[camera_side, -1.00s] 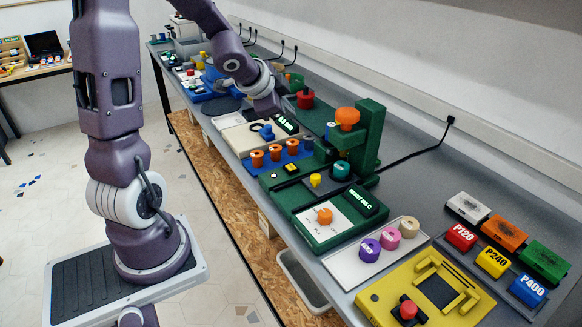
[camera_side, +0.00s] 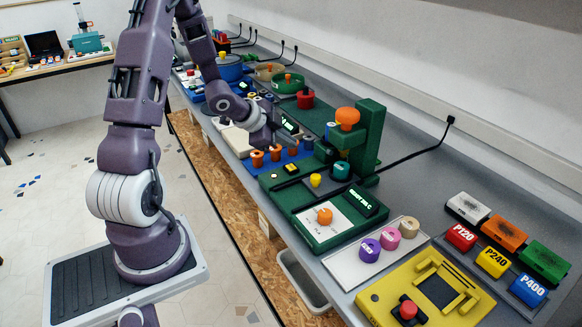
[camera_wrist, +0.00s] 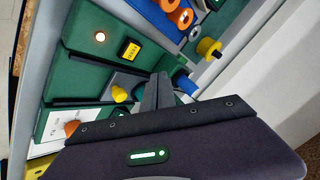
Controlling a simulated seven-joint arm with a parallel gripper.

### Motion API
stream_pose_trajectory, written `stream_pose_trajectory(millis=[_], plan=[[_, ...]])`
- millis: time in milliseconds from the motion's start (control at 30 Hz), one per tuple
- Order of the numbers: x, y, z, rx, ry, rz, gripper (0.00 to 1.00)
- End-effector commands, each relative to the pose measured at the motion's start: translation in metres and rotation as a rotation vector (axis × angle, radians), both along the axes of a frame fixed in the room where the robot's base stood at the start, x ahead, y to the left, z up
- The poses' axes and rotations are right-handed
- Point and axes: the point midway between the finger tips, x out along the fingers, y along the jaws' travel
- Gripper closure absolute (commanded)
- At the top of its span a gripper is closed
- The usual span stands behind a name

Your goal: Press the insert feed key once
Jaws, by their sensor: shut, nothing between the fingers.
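The green press station (camera_side: 300,200) stands on the bench with an orange-topped column (camera_side: 347,118). On its panel is a small square key with a yellow face and dark marking (camera_side: 292,168), which looks like the insert feed key; it also shows in the wrist view (camera_wrist: 130,49), its label too small to read. A round lit lamp (camera_wrist: 100,37) sits beside it.
A yellow knob (camera_side: 316,180) and a teal knob (camera_side: 341,170) stand near the key. A blue rack (camera_side: 275,165) with orange spools lies behind the panel. An orange dial (camera_side: 324,216) and a lit display (camera_side: 363,200) are in front. The column rises at the right.

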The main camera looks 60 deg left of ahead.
Motion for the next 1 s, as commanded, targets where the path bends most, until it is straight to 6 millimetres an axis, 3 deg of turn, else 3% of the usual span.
stream_pose_trajectory(millis=[200, 367, 1000], plan=[[-0.001, 0.0, -0.031, 0.001, 0.003, 0.001, 1.0], [-0.001, 0.0, -0.043, 0.002, 0.002, 0.001, 1.0], [0.0, 0.001, -0.046, 0.004, 0.0, 0.002, 1.0]])
